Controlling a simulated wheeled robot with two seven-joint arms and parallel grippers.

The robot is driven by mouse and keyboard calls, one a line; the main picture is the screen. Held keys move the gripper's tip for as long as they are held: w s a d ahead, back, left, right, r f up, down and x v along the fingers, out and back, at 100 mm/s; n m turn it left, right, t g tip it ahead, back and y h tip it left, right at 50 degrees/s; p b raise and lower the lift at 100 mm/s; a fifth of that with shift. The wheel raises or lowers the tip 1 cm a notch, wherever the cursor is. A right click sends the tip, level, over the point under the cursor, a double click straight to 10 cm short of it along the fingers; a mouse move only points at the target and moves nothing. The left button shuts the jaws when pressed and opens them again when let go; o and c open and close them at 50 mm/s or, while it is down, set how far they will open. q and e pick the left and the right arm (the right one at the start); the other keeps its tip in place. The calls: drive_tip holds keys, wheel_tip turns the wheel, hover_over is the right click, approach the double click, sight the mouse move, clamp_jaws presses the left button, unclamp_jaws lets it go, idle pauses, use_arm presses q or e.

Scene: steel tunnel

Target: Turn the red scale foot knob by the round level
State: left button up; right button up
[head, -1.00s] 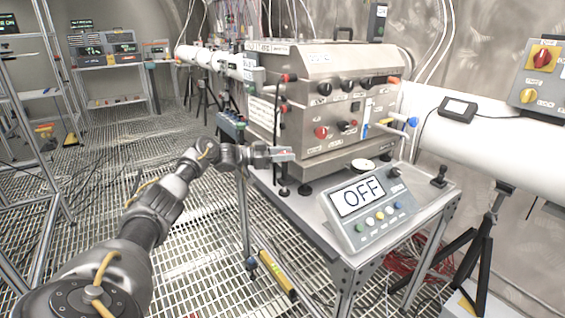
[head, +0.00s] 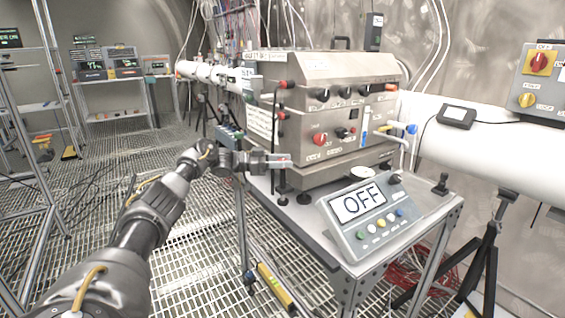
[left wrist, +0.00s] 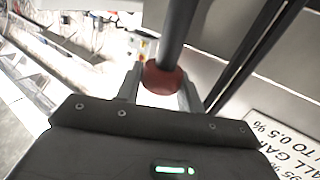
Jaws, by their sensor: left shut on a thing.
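My left gripper (head: 284,161) reaches in from the left, just off the front left corner of the steel cabinet. In the left wrist view its two fingers (left wrist: 160,92) are closed on either side of a round red knob (left wrist: 162,78), at the end of a dark grey rod (left wrist: 177,30). In the head view the knob is mostly hidden by the fingers. A grey panel reading OFF (head: 367,208) stands on the cart's front. A small pale disc (head: 362,172) lies behind it; I cannot tell whether it is the round level. My right gripper is not in view.
The steel cabinet (head: 318,73) with knobs and side hoses fills the cart's (head: 345,272) back. A white pipe (head: 480,155) runs behind on the right. A tripod (head: 487,255) stands right of the cart. Open grating floor (head: 200,265) lies left of it.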

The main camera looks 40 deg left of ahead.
use_arm(q)
drive_tip(key=o, duration=1)
drive_tip(key=shift+d, duration=0.1)
drive_tip(key=shift+c, duration=0.2)
drive_tip(key=shift+s+a, duration=0.15)
drive_tip(key=shift+a, duration=0.15)
drive_tip(key=b+v, duration=0.1)
drive_tip(key=v, duration=0.9)
drive_tip(key=shift+s, duration=0.15)
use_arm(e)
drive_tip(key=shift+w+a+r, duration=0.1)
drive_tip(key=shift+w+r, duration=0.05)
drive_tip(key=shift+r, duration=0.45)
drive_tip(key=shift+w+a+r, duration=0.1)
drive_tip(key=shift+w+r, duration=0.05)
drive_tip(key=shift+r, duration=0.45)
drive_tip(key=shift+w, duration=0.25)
